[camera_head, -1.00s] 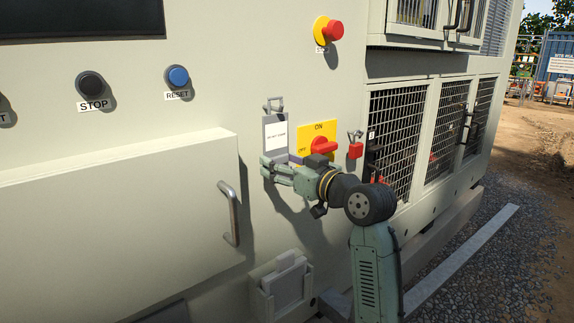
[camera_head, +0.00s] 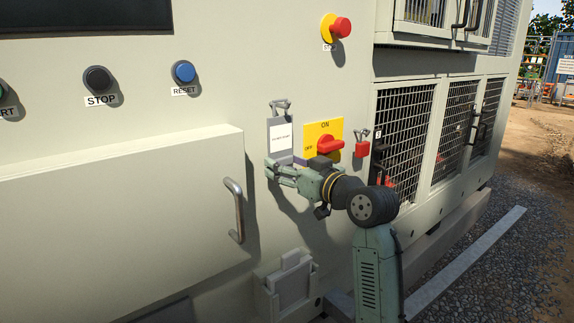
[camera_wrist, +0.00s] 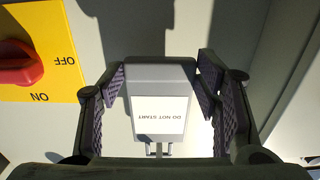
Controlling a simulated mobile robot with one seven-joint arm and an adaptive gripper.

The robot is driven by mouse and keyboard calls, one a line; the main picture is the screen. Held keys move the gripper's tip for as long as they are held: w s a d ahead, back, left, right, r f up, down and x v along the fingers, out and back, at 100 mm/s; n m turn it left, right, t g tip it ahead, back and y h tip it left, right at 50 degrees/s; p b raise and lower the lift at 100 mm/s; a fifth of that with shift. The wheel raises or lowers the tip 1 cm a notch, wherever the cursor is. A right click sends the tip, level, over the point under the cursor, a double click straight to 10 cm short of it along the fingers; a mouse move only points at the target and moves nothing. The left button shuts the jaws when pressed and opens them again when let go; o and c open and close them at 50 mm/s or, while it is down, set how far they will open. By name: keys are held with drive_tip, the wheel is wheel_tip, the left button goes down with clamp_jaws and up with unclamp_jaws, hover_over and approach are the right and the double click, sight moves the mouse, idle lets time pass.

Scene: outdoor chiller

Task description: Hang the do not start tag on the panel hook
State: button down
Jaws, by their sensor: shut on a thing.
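The do not start tag (camera_head: 281,137) is a grey plate with a white label, upright against the panel, left of the yellow switch plate. In the wrist view the tag (camera_wrist: 160,74) appears upside down between my fingers. My gripper (camera_head: 281,170) is shut on its lower part. A grey metal loop (camera_head: 281,104) shows at the tag's top end. I cannot tell the panel hook apart from this loop, nor whether the two are engaged.
A red rotary switch (camera_head: 329,146) on its yellow plate and a red padlock (camera_head: 362,149) are right of the tag. A cabinet handle (camera_head: 235,210) sticks out at lower left. A grey holder (camera_head: 287,285) is below.

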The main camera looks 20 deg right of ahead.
drive_tip(key=shift+c, duration=2.3)
unclamp_jaws()
drive_tip(key=o, duration=0.5)
drive_tip(key=shift+c, duration=0.2)
drive_tip(key=shift+f, duration=0.1)
drive_tip(key=s+d+f+b, duration=0.2)
drive_tip(key=s+b, duration=0.1)
drive_tip(key=s, duration=0.3)
drive_tip(key=shift+s+d, duration=0.2)
drive_tip(key=shift+s, duration=0.1)
